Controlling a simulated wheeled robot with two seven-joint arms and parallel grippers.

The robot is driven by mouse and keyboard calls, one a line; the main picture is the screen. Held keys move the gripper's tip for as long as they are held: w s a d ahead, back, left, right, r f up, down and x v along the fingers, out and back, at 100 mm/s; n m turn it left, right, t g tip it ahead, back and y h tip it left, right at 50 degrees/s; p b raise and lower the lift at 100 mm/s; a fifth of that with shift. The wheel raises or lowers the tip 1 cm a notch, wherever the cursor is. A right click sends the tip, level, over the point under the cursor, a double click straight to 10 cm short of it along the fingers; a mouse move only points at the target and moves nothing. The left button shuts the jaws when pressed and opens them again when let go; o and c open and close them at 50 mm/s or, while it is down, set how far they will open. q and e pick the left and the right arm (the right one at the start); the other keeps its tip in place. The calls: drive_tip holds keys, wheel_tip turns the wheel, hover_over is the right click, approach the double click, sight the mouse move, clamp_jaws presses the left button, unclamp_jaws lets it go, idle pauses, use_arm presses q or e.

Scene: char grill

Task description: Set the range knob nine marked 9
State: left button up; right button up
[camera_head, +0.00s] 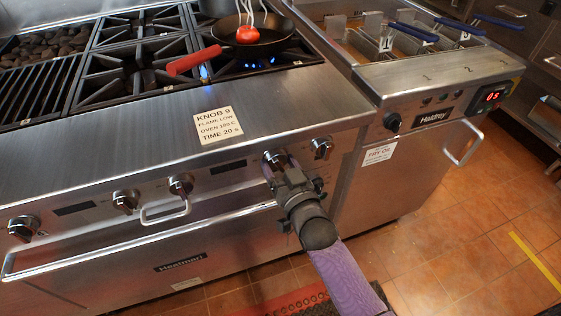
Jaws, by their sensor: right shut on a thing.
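My right gripper (274,164) reaches up from the lower right to the range's front panel. It is shut on a dark range knob (273,155), whose face is mostly hidden by the jaws. I cannot read the number or pointer on this knob. Another range knob (322,147) sits just to its right, clear of the gripper. A sign (218,124) on the range top reads KNOB 9, FLAME LOW, OVEN 100 C, TIME 20 s. My left gripper is not in view.
More range knobs (181,185) line the panel to the left, above the oven handle (150,243). A pan (262,47) with a red item (248,35) stands over a blue flame (262,62). A fryer (440,80) with baskets adjoins on the right.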

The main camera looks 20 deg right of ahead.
drive_tip(key=m, duration=0.2)
drive_tip(key=shift+m+p, duration=0.3)
drive_tip(key=shift+a+m, duration=0.1)
drive_tip(key=shift+m, duration=1.1)
drive_tip(key=o, duration=1.2)
drive_tip(key=shift+s, duration=0.1)
